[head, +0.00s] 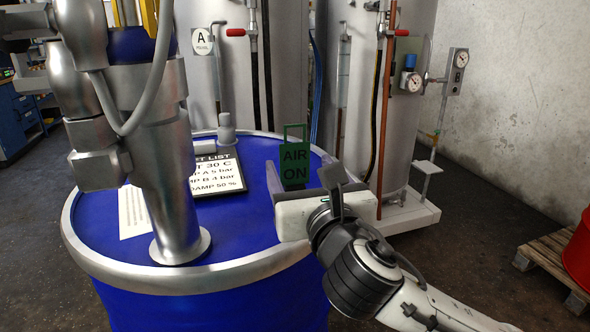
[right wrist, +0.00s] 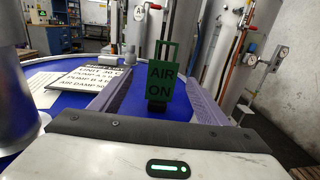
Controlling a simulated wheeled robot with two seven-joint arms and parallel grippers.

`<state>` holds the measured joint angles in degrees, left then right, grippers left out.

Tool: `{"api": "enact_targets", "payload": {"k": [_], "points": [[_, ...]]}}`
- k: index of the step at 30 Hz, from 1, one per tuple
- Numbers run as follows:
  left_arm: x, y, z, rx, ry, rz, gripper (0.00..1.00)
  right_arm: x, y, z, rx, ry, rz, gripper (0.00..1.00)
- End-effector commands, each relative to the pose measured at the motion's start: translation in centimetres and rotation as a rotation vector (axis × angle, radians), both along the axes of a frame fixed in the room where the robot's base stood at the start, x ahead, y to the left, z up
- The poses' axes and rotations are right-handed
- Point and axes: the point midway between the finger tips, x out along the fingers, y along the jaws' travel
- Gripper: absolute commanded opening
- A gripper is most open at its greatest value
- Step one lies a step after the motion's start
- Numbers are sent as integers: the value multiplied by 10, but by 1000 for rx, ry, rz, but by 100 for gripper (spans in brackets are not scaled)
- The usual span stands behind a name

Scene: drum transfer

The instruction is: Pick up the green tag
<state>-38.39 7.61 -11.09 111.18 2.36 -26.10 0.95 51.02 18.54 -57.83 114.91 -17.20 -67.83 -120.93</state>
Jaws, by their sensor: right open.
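The green tag (head: 295,162) reads "AIR ON" in dark letters and stands upright on the blue drum top (head: 245,225), with a frame-like loop at its upper end. In the right wrist view the tag (right wrist: 160,80) stands between the two purple-grey fingers, with a dark foot below it. My right gripper (head: 301,172) is open around the tag, one finger on each side. In the wrist view both fingers look apart from it. My left gripper is not seen in either view.
A metal pump column (head: 170,190) rises from the drum's left side. A printed list board (head: 215,172) and a white sheet (head: 133,210) lie on the drum. Tall grey tanks (head: 410,110) with hoses and gauges stand behind. A pallet (head: 550,255) is at far right.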

Motion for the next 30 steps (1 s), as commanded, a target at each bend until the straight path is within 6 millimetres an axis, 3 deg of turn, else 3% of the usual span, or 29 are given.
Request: {"api": "enact_targets", "payload": {"k": [7,18,28,30], "points": [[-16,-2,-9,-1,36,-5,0,29,6,0,3,2,0,69],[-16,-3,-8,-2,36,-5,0,74,10,-7,4,2,0,69],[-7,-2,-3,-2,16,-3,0,82,11,-7,4,1,0,69],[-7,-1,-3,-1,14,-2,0,82,11,-7,4,2,0,60]]}}
